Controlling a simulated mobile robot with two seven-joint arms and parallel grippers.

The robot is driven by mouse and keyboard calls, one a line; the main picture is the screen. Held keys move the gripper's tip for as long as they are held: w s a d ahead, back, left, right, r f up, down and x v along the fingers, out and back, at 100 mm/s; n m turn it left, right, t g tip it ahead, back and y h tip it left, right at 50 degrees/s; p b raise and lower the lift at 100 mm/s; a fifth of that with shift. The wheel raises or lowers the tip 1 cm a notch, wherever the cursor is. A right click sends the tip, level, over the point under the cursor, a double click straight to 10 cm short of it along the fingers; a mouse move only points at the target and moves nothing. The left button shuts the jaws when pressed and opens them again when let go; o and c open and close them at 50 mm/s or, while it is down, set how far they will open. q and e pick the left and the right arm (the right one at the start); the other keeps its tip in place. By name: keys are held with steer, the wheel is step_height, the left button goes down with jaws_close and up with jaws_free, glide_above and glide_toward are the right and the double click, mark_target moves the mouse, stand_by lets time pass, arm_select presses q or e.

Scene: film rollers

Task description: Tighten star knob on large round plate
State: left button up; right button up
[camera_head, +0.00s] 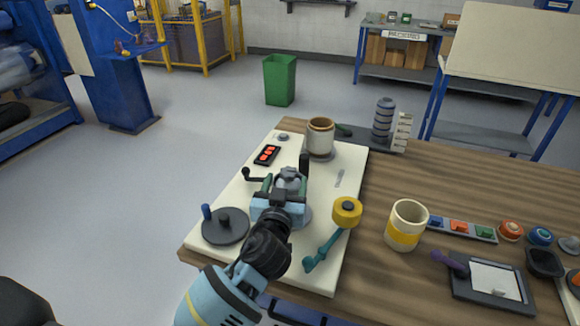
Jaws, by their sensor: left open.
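The grey star knob (289,173) shows between the fingers of my left gripper (285,184), near the middle of the cream board (330,240). My left gripper is open, with one finger on each side of the knob. I cannot tell whether the fingers touch it. A grey round plate (307,216) lies under the knob and is mostly hidden by the gripper, with only its right edge showing. My right gripper is not in view.
A dark disc with a blue handle (226,226) sits left of the gripper. A yellow roller on a teal arm (346,212) stands close on the right. A yellow-banded mug (406,225) stands right of the board.

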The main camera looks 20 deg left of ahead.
mark_target(290, 168)
arm_select(q)
steer(key=w, duration=0.4)
steer(key=shift+a, duration=0.35)
steer(key=shift+w+a, duration=0.15)
steer(key=shift+w, duration=1)
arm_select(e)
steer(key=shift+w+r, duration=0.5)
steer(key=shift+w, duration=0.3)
arm_select(q)
steer(key=c, duration=1)
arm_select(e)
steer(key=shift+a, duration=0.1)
